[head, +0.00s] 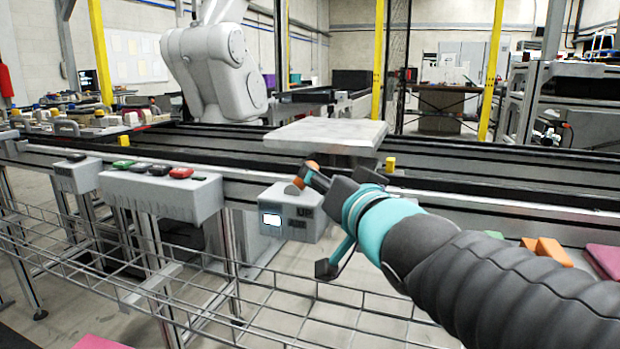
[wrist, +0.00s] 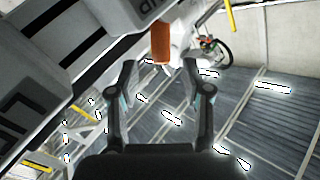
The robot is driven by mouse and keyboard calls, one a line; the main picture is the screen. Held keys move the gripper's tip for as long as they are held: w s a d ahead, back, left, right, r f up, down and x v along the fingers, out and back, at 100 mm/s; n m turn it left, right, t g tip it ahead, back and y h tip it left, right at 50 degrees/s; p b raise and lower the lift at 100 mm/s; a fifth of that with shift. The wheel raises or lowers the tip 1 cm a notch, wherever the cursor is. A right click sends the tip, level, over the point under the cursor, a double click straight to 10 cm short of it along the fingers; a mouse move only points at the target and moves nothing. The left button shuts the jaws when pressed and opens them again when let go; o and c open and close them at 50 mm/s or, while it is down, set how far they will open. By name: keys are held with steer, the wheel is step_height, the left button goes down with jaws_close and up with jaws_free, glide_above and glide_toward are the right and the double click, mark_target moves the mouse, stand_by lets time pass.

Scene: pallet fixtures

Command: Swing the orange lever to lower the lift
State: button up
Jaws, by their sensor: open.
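The orange lever (head: 299,183) is at the top of a grey control box (head: 290,222) marked UP, on the front of the conveyor. In the wrist view the lever (wrist: 161,42) shows as an upright orange block, just beyond the gap between my fingertips. My gripper (head: 312,174) is open and empty at the lever. Its two fingers (wrist: 159,70) stand apart, one to each side of the lever's line. I cannot tell whether either touches it. The lift's pale flat plate (head: 327,133) sits above the conveyor rails behind the box; its mechanism is mostly hidden.
A second grey box (head: 160,192) with red, black and green buttons is left of the control box. A wire mesh tray (head: 250,300) runs below the conveyor. A white robot arm (head: 215,65) stands behind. Yellow blocks (head: 390,164) sit near the plate.

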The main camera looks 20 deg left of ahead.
steer(key=shift+b+x, duration=0.4)
steer(key=shift+x, duration=2.55)
steer(key=shift+a, duration=0.1)
steer(key=shift+c, duration=0.3)
jaws_close()
